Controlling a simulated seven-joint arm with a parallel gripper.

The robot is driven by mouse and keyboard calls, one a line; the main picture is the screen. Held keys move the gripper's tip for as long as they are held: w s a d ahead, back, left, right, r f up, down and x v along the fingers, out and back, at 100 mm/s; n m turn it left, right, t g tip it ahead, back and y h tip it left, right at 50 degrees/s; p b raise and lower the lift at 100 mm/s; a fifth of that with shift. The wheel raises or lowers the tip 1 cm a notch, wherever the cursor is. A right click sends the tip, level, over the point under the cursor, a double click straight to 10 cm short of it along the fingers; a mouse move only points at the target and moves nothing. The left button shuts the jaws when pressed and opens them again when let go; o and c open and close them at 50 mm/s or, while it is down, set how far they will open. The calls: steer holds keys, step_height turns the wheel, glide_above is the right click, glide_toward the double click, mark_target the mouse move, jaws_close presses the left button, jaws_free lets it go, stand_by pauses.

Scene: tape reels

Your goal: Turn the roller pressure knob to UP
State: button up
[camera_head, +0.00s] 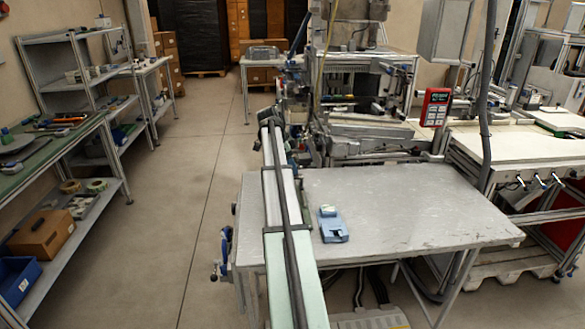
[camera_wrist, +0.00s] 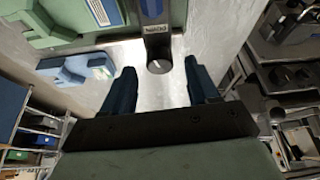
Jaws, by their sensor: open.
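In the head view the end of my arm is among the machine parts near the table's far left, too small and cluttered to make out the fingers. The machine (camera_head: 360,147) stands behind the table.
A light-blue device (camera_head: 333,228) lies on the grey table (camera_head: 420,215); it also shows in the wrist view (camera_wrist: 75,72). A red panel (camera_head: 435,107) is at the machine's right. Shelves (camera_head: 80,70) stand left across open floor. The table's right half is clear.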

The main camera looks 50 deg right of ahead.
steer(key=shift+x, duration=0.8)
steer(key=shift+c, duration=0.3)
steer(key=c, duration=1)
